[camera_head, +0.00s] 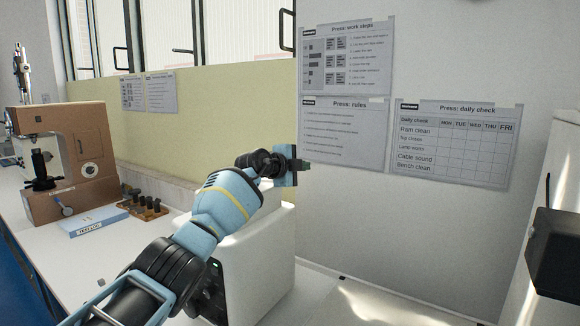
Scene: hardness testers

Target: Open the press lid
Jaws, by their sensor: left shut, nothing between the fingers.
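The press appears to be the white rounded housing (262,265) at the lower middle, with dark controls on its left-facing side. My blue left arm crosses in front of it and hides much of its top and front. I cannot make out the lid's edge or whether it is raised. My left gripper (303,165) is shut and empty, above the far right part of the housing, in front of the wall posters. I cannot tell whether it touches anything. My right gripper does not show.
A brown tester (85,150) stands on the white bench at left. A blue box (93,221) and a wooden block with dark pieces (146,207) lie before it. Press posters (345,130) hang on the wall behind. A black box-like object (555,256) is at the right edge.

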